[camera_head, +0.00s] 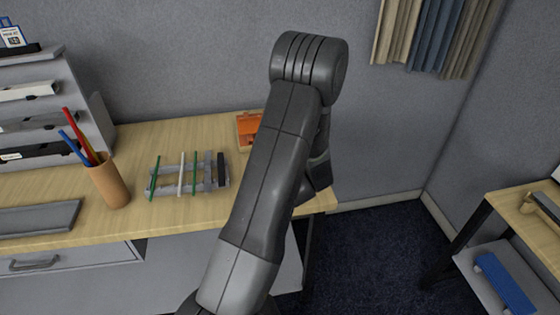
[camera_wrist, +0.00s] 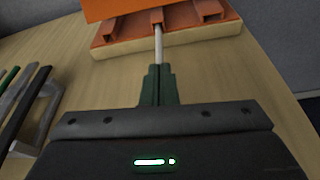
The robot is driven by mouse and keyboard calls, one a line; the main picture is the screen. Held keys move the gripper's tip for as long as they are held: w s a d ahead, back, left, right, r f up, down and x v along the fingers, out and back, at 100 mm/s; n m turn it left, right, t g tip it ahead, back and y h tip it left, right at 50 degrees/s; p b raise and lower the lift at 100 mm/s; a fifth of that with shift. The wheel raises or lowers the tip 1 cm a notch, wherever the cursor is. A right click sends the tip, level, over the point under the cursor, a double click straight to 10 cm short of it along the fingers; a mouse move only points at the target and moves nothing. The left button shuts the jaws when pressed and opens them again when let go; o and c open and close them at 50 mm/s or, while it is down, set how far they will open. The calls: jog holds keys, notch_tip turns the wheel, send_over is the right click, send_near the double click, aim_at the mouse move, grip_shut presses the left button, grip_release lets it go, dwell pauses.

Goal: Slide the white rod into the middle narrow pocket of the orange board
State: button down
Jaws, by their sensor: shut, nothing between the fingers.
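The orange board (camera_wrist: 190,20) is at the top of the wrist view, with an orange raised cover and several block-like dividers on a pale base. In the head view the orange board (camera_head: 246,124) is partly hidden by my arm. A thin white rod (camera_wrist: 158,48) runs from the tips of my gripper (camera_wrist: 158,72) to the middle part of the board. Its far end is hidden there, so how deep it sits cannot be told. My gripper's dark green fingers are together, pointing at the board in line with the rod, with nothing between them. The head view hides my gripper.
A grey rack (camera_head: 166,188) holds several rods, including another whitish one (camera_head: 181,174); its edge shows left in the wrist view (camera_wrist: 40,115). A pencil cup (camera_head: 108,182) and grey tray (camera_head: 40,218) stand further left. Wood tabletop is clear between rack and board.

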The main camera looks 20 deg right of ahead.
jog(key=shift+w+d+b, duration=0.2)
jog(key=shift+w+d, duration=0.05)
jog(key=shift+w, duration=0.9)
jog(key=shift+w+d+b, duration=0.25)
jog(key=shift+w+d, duration=0.05)
jog(key=shift+w, duration=0.85)
jog(key=shift+w+d+b, duration=0.2)
jog(key=shift+w+d, duration=0.05)
jog(key=shift+w, duration=0.9)
jog(key=shift+s+a+b, duration=0.15)
jog(key=shift+s+b, duration=0.2)
jog(key=shift+s, duration=0.4)
jog(key=shift+s+a+b, duration=0.15)
jog(key=shift+s+b, duration=0.2)
jog(key=shift+s, duration=0.4)
jog(key=b+v, duration=0.2)
jog(key=v, duration=1.1)
jog(key=shift+s+a+r, duration=0.1)
jog(key=shift+s+r, duration=0.1)
jog(key=shift+s, duration=0.05)
jog(key=shift+w, duration=0.1)
jog(key=p+x, duration=0.3)
jog(key=x, duration=1.2)
jog(key=shift+w+r, duration=0.1)
jog(key=shift+w, duration=0.05)
